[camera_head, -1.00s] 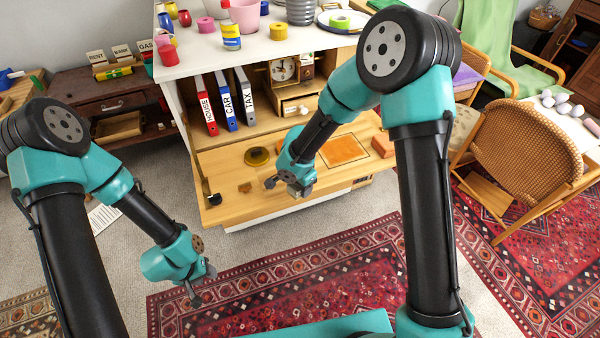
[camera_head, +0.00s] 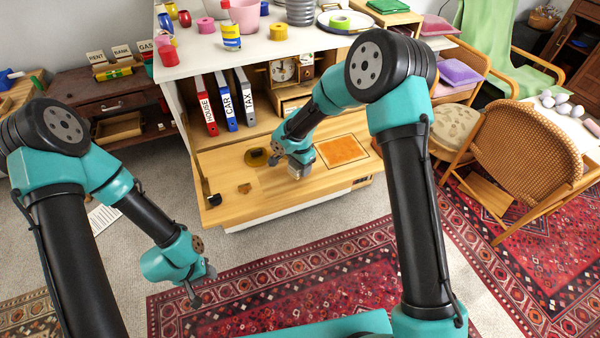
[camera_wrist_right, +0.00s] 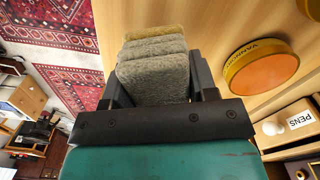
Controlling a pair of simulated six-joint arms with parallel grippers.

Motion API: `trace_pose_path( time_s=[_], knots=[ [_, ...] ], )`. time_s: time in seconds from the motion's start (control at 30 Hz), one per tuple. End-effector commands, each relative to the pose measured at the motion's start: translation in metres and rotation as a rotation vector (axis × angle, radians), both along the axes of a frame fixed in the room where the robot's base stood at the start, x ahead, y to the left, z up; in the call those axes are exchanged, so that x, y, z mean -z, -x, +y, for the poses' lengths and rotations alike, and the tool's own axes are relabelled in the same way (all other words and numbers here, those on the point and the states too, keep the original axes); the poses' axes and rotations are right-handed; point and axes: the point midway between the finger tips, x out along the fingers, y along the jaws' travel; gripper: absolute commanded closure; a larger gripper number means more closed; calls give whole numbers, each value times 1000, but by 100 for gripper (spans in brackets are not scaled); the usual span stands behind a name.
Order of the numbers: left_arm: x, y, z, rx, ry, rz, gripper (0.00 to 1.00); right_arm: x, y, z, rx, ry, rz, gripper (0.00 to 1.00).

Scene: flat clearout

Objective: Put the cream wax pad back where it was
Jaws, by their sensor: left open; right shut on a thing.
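My right gripper (camera_head: 299,170) is over the fold-down wooden shelf (camera_head: 225,208), left of an orange square (camera_head: 342,150). It is shut on a fuzzy pad (camera_wrist_right: 152,78), greyish in front with a yellowish-tan far edge, which I take to be the cream wax pad. In the right wrist view the pad sits between both dark fingers. In the head view it is small and mostly hidden by the gripper, and I cannot tell whether it touches the shelf. My left gripper (camera_head: 204,286) is open and empty above the floor, away from the shelf.
A round yellow tin (camera_wrist_right: 262,66) lies close beside the right gripper; it also shows in the head view (camera_head: 256,157). A small brown piece (camera_head: 244,188) is on the shelf's left part. Red, blue and grey binders (camera_head: 227,102) stand behind. The shelf's front left is mostly clear.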

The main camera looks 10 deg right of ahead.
Motion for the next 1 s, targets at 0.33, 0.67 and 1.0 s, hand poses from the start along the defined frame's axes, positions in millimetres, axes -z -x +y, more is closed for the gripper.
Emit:
trace_pose_path(
  time_s=[0.33,0.67,1.0],
  knots=[
    [0,0,0,0,0,0,57,33,2,0,-1,1,3,66],
    [0,0,0,0,0,0,57,36,2,0,-1,1,4,46],
    [0,0,0,0,0,0,57,36,2,0,-1,1,4,22]
  ],
)
